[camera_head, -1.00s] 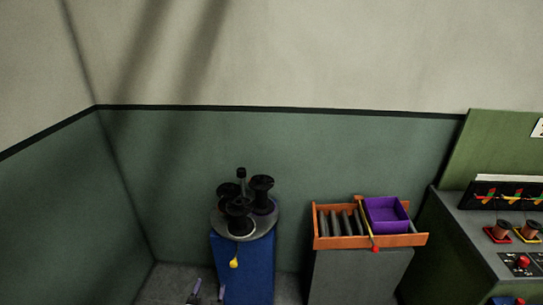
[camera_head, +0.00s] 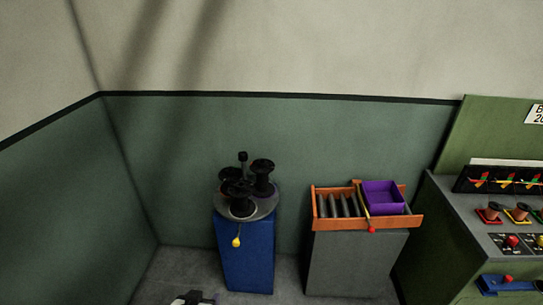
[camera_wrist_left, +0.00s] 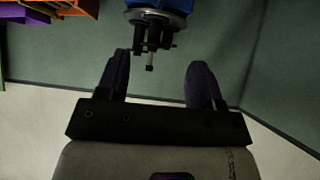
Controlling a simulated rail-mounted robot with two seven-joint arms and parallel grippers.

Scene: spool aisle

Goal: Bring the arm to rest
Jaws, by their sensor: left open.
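My left gripper (camera_wrist_left: 158,82) is open in the left wrist view, with its two dark fingers apart and nothing between them. Beyond the fingertips, upside down in that view, is the blue stand with black spools (camera_wrist_left: 152,30). In the head view, a small part of my left gripper (camera_head: 192,298) shows at the bottom edge, in front of the blue stand (camera_head: 245,255). The black spools (camera_head: 240,195) stand on a round grey turntable (camera_head: 262,208) on top of it. My right gripper is not in view.
A yellow knob (camera_head: 236,242) hangs at the turntable's front. To the right, an orange rack (camera_head: 340,224) with grey rolls and a purple bin (camera_head: 383,196) sits on a grey cabinet (camera_head: 350,265). A green console (camera_head: 450,235) with spools stands far right. The floor left of the blue stand is clear.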

